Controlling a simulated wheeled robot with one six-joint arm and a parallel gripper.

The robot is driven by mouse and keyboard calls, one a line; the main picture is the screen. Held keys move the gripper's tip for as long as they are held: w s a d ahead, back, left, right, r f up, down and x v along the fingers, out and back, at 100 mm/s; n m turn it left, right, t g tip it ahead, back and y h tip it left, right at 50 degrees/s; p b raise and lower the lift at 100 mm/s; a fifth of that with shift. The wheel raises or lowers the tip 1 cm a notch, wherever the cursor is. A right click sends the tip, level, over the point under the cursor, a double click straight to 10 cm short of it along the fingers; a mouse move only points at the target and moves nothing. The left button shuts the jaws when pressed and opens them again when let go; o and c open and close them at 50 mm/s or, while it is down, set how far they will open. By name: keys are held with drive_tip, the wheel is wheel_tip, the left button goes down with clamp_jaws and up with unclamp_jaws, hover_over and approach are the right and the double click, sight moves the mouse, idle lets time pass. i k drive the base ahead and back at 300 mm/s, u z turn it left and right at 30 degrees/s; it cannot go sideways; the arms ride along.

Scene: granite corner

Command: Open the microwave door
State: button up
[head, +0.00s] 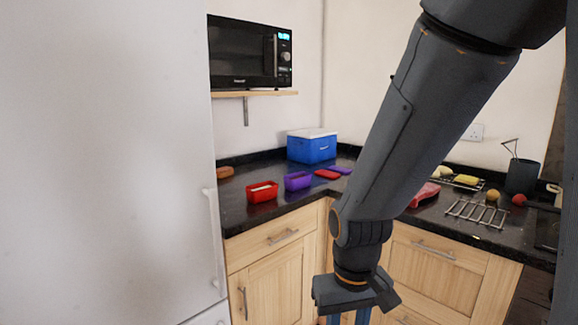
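The black microwave (238,54) sits on a wooden wall shelf at the upper left, above the counter. Its door looks shut, with a vertical handle (275,56) at the door's right side, beside a lit display and a knob. My arm reaches down across the right of the head view. My gripper (348,318) is at the bottom edge, low in front of the cabinets and far below and to the right of the microwave. Its fingers are cut off by the frame, so their opening cannot be told.
A white fridge (105,160) fills the left. The dark counter (235,205) holds a blue cooler box (312,146), a red container (262,192), a purple container (298,181), a wire rack (476,213) and some food. The shelf (255,94) juts out under the microwave.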

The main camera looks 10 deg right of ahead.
sight(241, 52)
drive_tip(key=u, duration=0.3)
drive_tip(key=i, duration=1.1)
drive_tip(key=z, duration=0.4)
